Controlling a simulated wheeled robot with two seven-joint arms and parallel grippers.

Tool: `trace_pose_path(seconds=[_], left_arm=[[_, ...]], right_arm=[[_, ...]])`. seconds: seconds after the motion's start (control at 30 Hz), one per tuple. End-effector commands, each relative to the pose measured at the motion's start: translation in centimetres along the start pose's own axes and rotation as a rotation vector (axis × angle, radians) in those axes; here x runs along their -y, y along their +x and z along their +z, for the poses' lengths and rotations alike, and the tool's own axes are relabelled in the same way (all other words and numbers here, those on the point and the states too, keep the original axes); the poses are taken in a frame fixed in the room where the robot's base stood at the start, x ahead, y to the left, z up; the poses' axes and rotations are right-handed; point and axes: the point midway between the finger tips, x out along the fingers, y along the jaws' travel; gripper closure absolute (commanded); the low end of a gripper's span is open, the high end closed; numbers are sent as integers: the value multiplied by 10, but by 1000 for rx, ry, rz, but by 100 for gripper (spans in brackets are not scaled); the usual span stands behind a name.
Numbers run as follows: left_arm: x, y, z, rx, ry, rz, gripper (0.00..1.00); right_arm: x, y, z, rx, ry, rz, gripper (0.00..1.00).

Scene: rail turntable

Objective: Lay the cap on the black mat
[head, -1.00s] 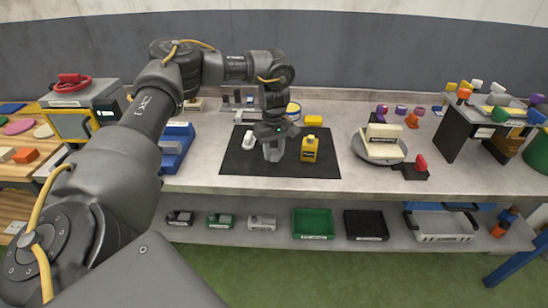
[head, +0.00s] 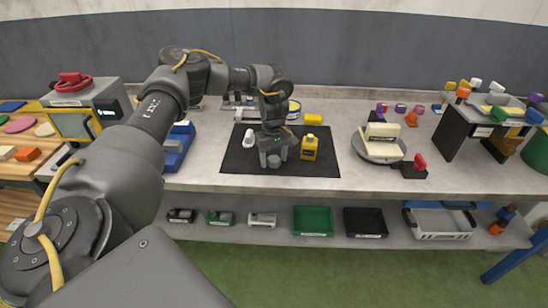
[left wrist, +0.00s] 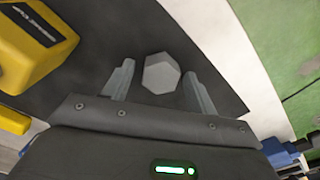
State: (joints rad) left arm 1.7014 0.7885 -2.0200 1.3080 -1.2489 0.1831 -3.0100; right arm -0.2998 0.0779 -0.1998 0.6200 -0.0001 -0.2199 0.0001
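The grey cap (head: 273,161) lies on the black mat (head: 236,166), near the mat's front middle. My left gripper (head: 273,156) is above and around it, fingers spread. In the left wrist view the cap (left wrist: 161,74) shows as a light grey, many-sided shape between the open fingers of the left gripper (left wrist: 158,70), with a gap on both sides. A yellow bottle (head: 309,150) with a dark label stands on the mat just right of the gripper; it also shows in the left wrist view (left wrist: 30,45). My right gripper is not in view.
A white object (head: 249,138) lies on the mat, left of the gripper. A blue tray (head: 176,150) is left of the mat. A grey round plate (head: 364,149) holding a cream block is to the right. The mat's front corners are clear.

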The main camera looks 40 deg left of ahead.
Motion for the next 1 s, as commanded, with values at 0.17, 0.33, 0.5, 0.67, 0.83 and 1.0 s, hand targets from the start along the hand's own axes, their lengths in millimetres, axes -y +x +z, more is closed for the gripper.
trace_pose_path(seconds=[0.17, 0.33, 0.5, 0.67, 0.83, 1.0], left_arm=[[0, -1, 0, 0, 0, 0, 43], [-1, -12, 0, 0, 1, 4, 43], [-2, -46, 0, -2, 1, 7, 43], [-1, -82, 0, -3, 1, 4, 43], [-1, -110, 0, -2, 1, 2, 43], [0, -122, 0, -1, 0, 0, 43]], right_arm=[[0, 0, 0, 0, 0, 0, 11], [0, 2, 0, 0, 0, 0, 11], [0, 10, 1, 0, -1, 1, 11], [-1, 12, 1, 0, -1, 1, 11], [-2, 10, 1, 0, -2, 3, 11], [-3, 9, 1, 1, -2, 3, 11]])
